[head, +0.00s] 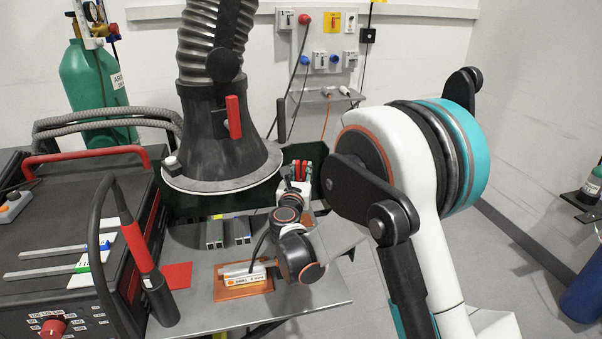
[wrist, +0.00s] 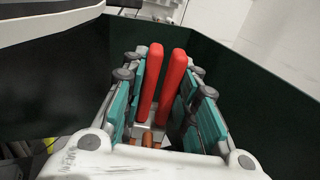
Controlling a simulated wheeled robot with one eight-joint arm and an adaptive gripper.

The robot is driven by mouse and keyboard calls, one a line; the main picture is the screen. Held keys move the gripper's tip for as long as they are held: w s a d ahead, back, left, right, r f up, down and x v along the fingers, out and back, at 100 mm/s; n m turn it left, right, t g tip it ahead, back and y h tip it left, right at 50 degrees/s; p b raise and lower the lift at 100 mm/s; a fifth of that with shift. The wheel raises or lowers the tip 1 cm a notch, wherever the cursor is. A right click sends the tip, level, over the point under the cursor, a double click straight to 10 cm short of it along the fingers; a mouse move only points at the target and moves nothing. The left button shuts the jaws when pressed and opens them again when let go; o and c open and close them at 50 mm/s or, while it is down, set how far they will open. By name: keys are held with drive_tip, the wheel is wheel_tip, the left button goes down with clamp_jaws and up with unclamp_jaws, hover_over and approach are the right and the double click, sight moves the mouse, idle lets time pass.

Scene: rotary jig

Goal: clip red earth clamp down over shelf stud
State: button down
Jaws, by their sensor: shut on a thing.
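The red earth clamp (wrist: 148,82) has two long red handles that stand side by side between my gripper's fingers in the wrist view. My gripper (wrist: 160,125) is shut on it, with the teal-padded fingers on both sides. The clamp's lower metal part shows only partly, between the fingers. In the head view the clamp (head: 301,168) is a small red patch at the end of my gripper (head: 299,177), behind the grey table and beside the fume hood. I cannot make out the shelf stud in either view.
Dark green screen panels (wrist: 245,75) stand close around my gripper. The fume extraction hood (head: 222,150) hangs just left of it. A welding machine (head: 75,240) stands at the left.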

drive_tip(key=shift+f+b, duration=2.85)
drive_tip(key=shift+f, duration=0.75)
drive_tip(key=shift+f, duration=0.45)
drive_tip(key=c, duration=1.2)
unclamp_jaws()
